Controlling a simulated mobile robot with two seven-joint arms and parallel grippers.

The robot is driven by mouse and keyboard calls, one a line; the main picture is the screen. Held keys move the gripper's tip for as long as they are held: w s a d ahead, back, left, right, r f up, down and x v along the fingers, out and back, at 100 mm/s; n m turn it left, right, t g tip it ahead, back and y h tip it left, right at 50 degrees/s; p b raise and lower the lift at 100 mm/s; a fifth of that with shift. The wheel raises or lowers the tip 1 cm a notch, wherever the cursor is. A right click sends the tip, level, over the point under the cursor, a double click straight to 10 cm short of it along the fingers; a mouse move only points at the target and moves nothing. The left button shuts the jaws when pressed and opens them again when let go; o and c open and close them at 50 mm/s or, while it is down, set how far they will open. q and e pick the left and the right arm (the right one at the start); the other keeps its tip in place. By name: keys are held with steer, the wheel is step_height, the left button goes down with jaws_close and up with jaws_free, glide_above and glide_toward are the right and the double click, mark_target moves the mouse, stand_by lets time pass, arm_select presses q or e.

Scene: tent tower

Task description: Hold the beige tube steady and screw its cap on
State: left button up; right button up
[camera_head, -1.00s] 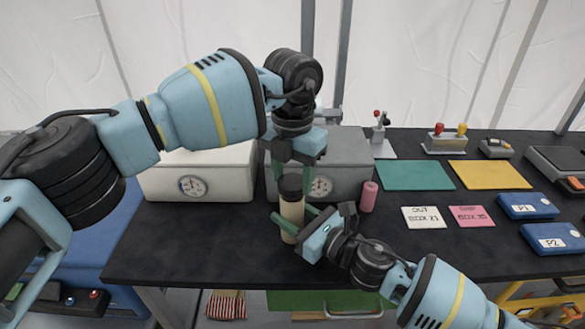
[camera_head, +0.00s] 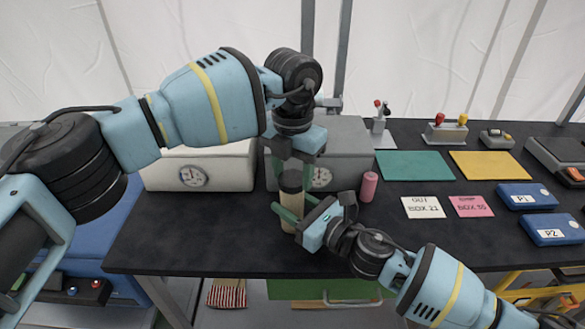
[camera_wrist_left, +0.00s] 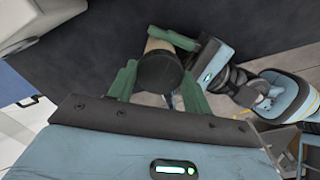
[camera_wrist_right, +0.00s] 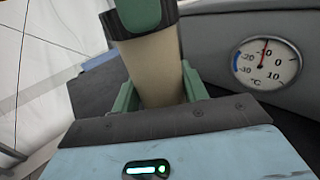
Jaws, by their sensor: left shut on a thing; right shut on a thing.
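The beige tube (camera_head: 289,212) stands upright near the front of the black table, in front of the grey box. Its dark cap (camera_head: 290,181) sits at its top; whether it is fully seated I cannot tell. My left gripper (camera_head: 291,172) comes from above and is shut on the cap, which shows between its green fingers in the left wrist view (camera_wrist_left: 160,72). My right gripper (camera_head: 291,219) comes from the right and is shut on the tube's body, which also shows in the right wrist view (camera_wrist_right: 156,75). The tube's lower end is partly hidden by the right fingers.
A pink cylinder (camera_head: 369,186) stands just right of the tube. A white box (camera_head: 218,178) and a grey box (camera_head: 350,150), both with dials, stand behind. Teal (camera_head: 416,165) and yellow (camera_head: 489,164) mats, cards and blue cases (camera_head: 527,197) lie right. The table's front left is clear.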

arm_select(q)
steer(key=shift+f, duration=0.6)
stand_by(0.4)
